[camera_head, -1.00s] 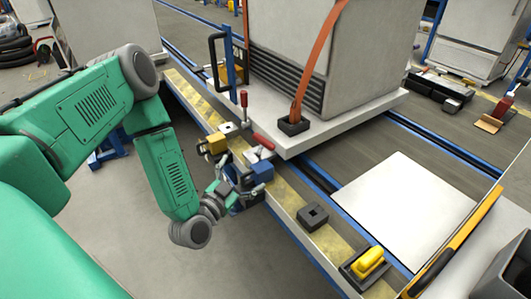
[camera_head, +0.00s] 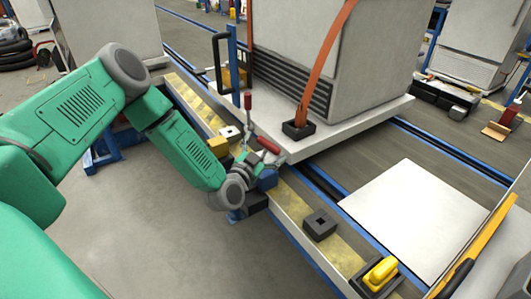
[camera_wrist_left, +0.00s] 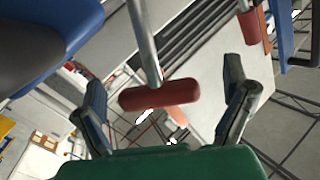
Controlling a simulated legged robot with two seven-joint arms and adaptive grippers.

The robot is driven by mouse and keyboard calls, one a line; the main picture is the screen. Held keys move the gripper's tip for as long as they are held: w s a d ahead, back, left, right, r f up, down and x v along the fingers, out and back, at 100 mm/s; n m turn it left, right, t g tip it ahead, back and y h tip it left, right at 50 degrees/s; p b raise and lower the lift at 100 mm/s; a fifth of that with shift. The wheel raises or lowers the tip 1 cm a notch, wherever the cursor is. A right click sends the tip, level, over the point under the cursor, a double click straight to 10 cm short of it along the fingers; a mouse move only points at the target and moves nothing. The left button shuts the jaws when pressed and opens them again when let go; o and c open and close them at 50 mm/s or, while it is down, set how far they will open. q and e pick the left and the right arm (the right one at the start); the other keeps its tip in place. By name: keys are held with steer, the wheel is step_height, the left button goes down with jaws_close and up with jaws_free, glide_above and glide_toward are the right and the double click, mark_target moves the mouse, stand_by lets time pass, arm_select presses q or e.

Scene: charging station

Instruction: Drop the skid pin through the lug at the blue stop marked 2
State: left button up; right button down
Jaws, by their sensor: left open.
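A red T-shaped handle on a metal rod, which looks like the skid pin (camera_head: 268,145), is tilted above the blue stop (camera_head: 267,180). In the left wrist view the red handle (camera_wrist_left: 160,95) lies between the two spread fingers of my left gripper (camera_wrist_left: 165,108), with a gap on each side. My left gripper (camera_head: 260,147) is open at the handle. The blue stop also shows in the left wrist view (camera_wrist_left: 55,25). Its number and the lug cannot be made out. My right gripper is not in view.
Another red handle (camera_head: 248,100) stands upright close behind, near a blue post (camera_head: 233,65). A yellow stop (camera_head: 217,147) is to the left. A strapped grey cabinet (camera_head: 300,60) stands just beyond. A black square block (camera_head: 320,224) and a yellow-handled part (camera_head: 382,272) sit along the rail.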

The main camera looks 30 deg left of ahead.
arm_select(q)
steer(key=shift+w, duration=0.3)
steer(key=shift+d+r, duration=0.25)
steer(key=shift+d, duration=0.3)
steer(key=shift+c, duration=1.2)
steer(key=c, duration=1)
steer(key=shift+s+a+f, duration=0.1)
steer(key=shift+a, duration=0.2)
steer(key=shift+c, duration=0.8)
